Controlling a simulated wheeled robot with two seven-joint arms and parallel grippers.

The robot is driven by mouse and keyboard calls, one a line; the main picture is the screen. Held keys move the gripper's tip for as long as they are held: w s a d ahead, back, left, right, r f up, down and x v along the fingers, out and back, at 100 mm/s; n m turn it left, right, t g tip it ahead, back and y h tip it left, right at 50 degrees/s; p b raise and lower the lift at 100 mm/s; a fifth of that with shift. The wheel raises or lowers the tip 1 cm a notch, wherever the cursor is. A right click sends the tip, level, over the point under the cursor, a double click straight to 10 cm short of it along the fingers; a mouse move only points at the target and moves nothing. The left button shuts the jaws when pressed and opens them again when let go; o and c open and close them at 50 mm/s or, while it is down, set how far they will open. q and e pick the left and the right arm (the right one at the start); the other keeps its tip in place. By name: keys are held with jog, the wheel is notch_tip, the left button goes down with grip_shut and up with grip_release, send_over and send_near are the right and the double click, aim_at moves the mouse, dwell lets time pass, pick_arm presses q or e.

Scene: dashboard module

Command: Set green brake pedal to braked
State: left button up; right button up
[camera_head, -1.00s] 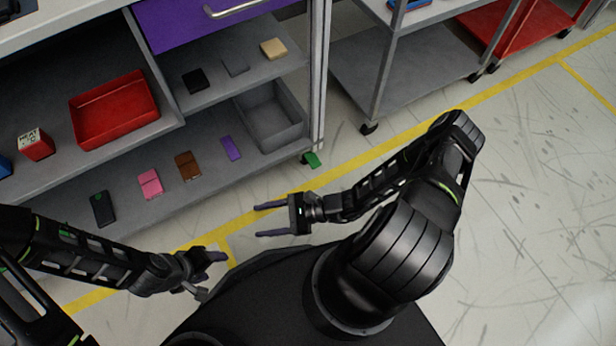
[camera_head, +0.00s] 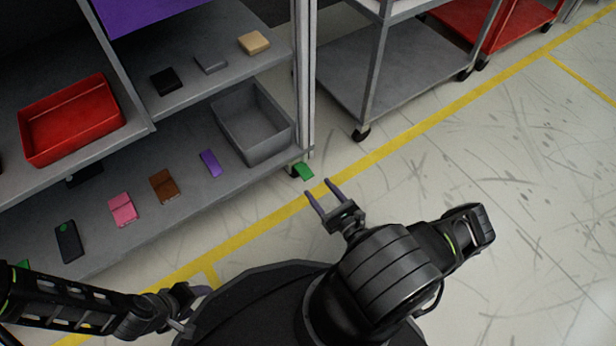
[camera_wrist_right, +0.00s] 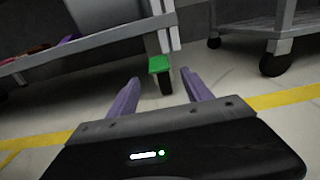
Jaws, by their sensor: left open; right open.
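The green brake pedal (camera_head: 303,171) juts out low at the shelf's near right corner, by a caster. It also shows in the right wrist view (camera_wrist_right: 159,64), above a dark wheel and beyond the fingers. My right gripper (camera_head: 323,193) is open and empty, a short way in front of the pedal and apart from it, with its fingers pointing towards it. My left gripper (camera_head: 198,300) is at the lower left, far from the pedal, open; its fingers are small and partly unclear in the head view. Whether the pedal is raised or pressed is hard to tell.
The shelf holds a red bin (camera_head: 72,122), a grey bin (camera_head: 251,122) and several small boxes, among them a purple one (camera_head: 210,163). A grey cart (camera_head: 385,75) on wheels stands to the right. The floor around the pedal is clear.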

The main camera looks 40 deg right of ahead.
aim_at(308, 176)
jog(key=w+b, duration=0.2)
jog(key=w, duration=0.4)
jog(key=shift+w, duration=0.35)
jog(key=shift+c, duration=0.5)
grip_shut()
jog(key=shift+f+t+b, duration=0.4)
jog(key=shift+b, duration=0.2)
jog(key=shift+r, duration=0.15)
jog(key=shift+o, duration=0.5)
grip_release()
